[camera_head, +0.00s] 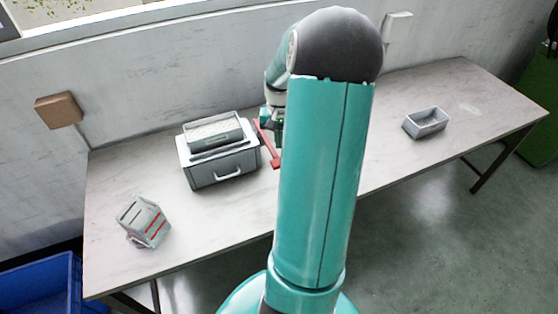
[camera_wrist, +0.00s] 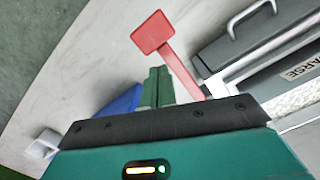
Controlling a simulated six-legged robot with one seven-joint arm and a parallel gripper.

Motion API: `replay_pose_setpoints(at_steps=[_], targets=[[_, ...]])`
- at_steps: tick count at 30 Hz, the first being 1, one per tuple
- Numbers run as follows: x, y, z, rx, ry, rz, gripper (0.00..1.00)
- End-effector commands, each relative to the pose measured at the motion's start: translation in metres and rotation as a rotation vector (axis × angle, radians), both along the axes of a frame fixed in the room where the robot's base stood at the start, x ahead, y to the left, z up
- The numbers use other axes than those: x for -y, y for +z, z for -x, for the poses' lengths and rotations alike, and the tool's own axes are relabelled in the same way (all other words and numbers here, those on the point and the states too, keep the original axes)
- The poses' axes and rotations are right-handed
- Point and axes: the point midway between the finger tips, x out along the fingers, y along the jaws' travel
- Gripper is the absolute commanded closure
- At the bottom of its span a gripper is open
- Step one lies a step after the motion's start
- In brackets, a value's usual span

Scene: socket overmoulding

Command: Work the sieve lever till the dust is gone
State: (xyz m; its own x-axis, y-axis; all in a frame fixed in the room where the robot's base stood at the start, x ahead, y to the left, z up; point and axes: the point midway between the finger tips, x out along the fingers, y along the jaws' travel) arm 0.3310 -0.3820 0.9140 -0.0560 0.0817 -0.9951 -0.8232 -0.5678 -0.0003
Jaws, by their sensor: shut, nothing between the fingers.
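The sieve box (camera_head: 220,168) is grey, with a pale mesh tray (camera_head: 212,130) on top and a drawer handle in front. It also shows in the wrist view (camera_wrist: 235,48), with part of a label reading "ARSE". A red lever (camera_head: 265,145) is on its right side; its flat square end (camera_wrist: 153,32) shows in the wrist view. My gripper (camera_wrist: 157,74) is shut and empty, its green fingers beside the lever's shaft. I cannot tell whether they touch it. In the head view my arm hides part of the gripper. Dust cannot be made out.
A grey box with red stripes (camera_head: 145,221) stands at the table's front left. A small grey open bin (camera_head: 426,123) is at the right. A blue crate (camera_head: 38,288) sits below the left edge. The table (camera_head: 215,235) is clear before the sieve.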

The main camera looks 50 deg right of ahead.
Motion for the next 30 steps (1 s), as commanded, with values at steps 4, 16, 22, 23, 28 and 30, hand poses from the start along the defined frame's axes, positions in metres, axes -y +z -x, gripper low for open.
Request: replay_pose_setpoints(at_steps=[4, 16, 22, 23, 28, 30], targets=[[0.003, 0.036, -0.003, 0.003, 0.001, 0.005, 1.0], [0.008, 0.094, -0.005, 0.0, 0.0, 0.0, 1.0], [0.008, 0.095, -0.005, 0.0, 0.001, 0.0, 1.0], [0.008, 0.095, -0.005, 0.0, 0.0, 0.0, 1.0], [0.008, 0.095, -0.005, 0.0, 0.0, 0.0, 1.0], [0.008, 0.095, -0.005, -0.001, 0.0, 0.001, 1.0]])
